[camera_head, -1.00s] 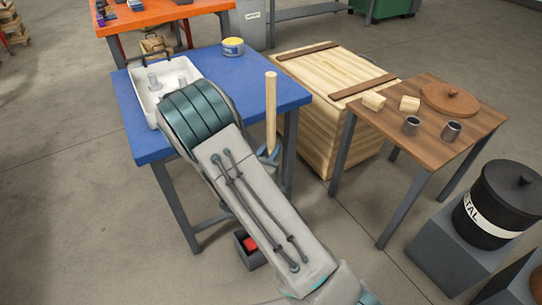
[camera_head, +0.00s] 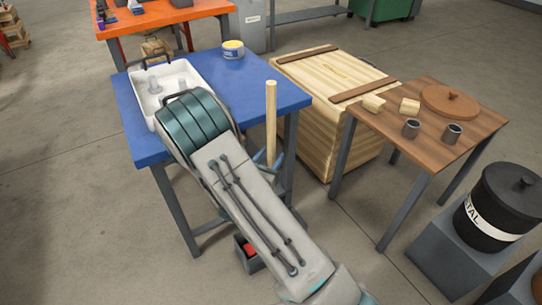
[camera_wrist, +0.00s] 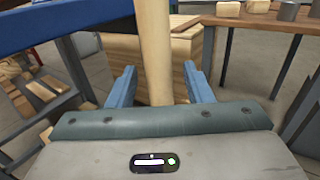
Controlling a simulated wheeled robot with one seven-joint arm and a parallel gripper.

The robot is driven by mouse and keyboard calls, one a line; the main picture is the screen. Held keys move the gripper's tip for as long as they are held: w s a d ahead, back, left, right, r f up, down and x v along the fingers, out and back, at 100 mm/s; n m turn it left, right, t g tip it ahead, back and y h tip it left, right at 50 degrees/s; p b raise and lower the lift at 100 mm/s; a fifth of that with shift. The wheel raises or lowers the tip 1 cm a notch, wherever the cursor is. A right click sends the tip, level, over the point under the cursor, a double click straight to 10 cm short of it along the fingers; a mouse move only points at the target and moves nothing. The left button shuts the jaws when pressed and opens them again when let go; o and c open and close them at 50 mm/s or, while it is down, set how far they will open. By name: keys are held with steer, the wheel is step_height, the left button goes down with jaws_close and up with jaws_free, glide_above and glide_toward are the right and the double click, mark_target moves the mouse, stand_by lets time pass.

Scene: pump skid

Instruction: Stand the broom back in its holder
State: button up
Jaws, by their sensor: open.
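The broom's pale wooden handle (camera_head: 271,115) stands roughly upright by the right front of the blue table, and its lower part is hidden behind my arm. In the wrist view the handle (camera_wrist: 153,45) passes between the two blue fingers of my gripper (camera_wrist: 160,84). The fingers are spread, with a visible gap on each side of the handle. In the head view my gripper (camera_head: 267,163) is mostly hidden by my arm. A dark box with something red inside (camera_head: 249,250) is on the floor beside my arm; I cannot tell whether it is the holder.
The blue table (camera_head: 272,88) bears a white tub (camera_head: 142,82) and a yellow-banded tin (camera_head: 233,49). A wooden crate (camera_head: 322,66) stands behind the handle. A brown table (camera_head: 440,125) with cups and blocks is to the right. A black drum (camera_head: 500,205) is at far right.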

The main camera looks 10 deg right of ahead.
steer(key=p+v, duration=0.2)
steer(key=v, duration=0.8)
steer(key=s+d+r+m+g, duration=0.8)
steer(key=s+d+m+g, duration=0.55)
steer(key=m, duration=0.25)
steer(key=s+a+r+m+y, duration=0.5)
steer(key=a+r+m+y, duration=0.1)
steer(key=m+y, duration=0.5)
steer(key=shift+s+a+r+m+t, duration=0.25)
steer(key=shift+s+r+m+t, duration=0.05)
steer(key=shift+r+m+t, duration=0.2)
